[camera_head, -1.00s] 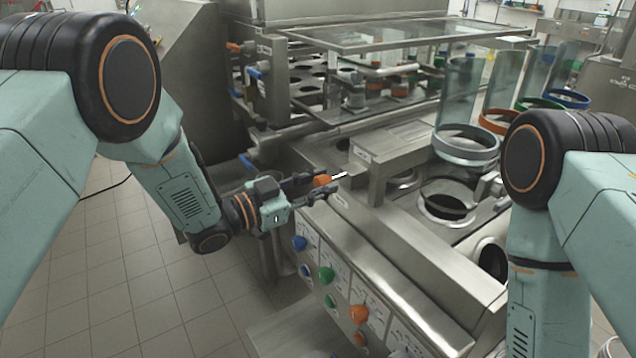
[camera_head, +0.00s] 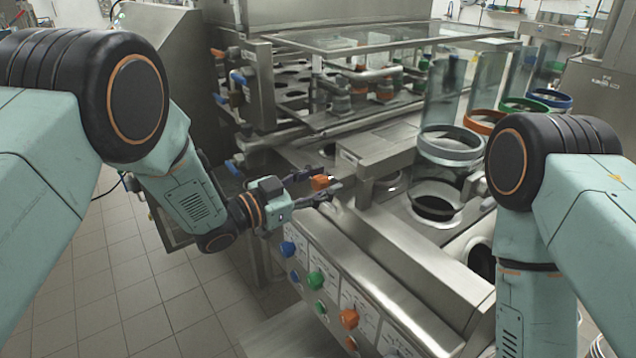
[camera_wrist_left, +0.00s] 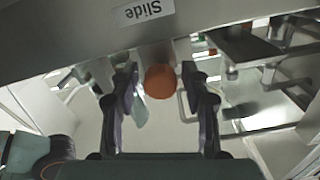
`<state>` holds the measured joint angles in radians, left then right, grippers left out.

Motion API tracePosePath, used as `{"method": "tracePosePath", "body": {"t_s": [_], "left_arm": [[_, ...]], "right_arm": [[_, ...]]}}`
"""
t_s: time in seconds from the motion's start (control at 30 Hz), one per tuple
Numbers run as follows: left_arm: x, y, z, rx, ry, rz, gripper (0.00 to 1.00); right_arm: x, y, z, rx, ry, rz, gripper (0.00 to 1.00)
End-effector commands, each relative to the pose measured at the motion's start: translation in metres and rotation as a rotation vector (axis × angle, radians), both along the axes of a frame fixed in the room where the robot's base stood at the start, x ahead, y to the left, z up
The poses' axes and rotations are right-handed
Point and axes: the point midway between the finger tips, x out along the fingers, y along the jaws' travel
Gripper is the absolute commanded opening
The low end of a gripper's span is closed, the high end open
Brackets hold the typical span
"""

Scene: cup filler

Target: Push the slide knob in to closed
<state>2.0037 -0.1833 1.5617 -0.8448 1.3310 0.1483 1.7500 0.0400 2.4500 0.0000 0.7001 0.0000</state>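The slide knob is a round orange knob (camera_head: 319,183) at the near left end of the metal slide housing. It also shows in the left wrist view (camera_wrist_left: 160,82), just below a metal face with an upside-down "Slide" label (camera_wrist_left: 143,11). My left gripper (camera_head: 322,184) is around the knob, one finger on each side. In the left wrist view my left gripper (camera_wrist_left: 162,85) is open, with a gap between the knob and each finger. Whether its palm touches the knob cannot be told. My right arm shows at the right; its gripper is out of the picture.
The steel machine fills the middle and right. Its sloped front panel (camera_head: 345,290) has blue, green and orange knobs below my left gripper. Clear cylinders with coloured rings, such as the grey ring (camera_head: 450,146), stand near my right arm. Tiled floor (camera_head: 110,290) lies free at the left.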

Motion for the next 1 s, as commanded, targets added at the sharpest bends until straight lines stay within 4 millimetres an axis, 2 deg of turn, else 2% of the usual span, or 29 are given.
{"method": "tracePosePath", "body": {"t_s": [0.3,0.43,0.8,1.0], "left_arm": [[0.000,0.001,-0.001,0.000,0.002,0.001,0.52],[-0.004,0.009,0.000,-0.001,0.003,0.003,0.52],[-0.044,0.070,0.000,-0.004,0.003,0.007,0.52],[-0.060,0.093,0.001,-0.004,0.001,0.006,0.52]], "right_arm": [[0.000,0.000,0.000,0.000,0.000,0.000,0.42],[0.000,0.000,0.000,0.000,0.000,0.000,0.42],[0.000,0.000,0.000,0.000,0.000,0.000,0.42],[0.000,0.000,0.000,0.000,0.000,0.000,0.42]]}}
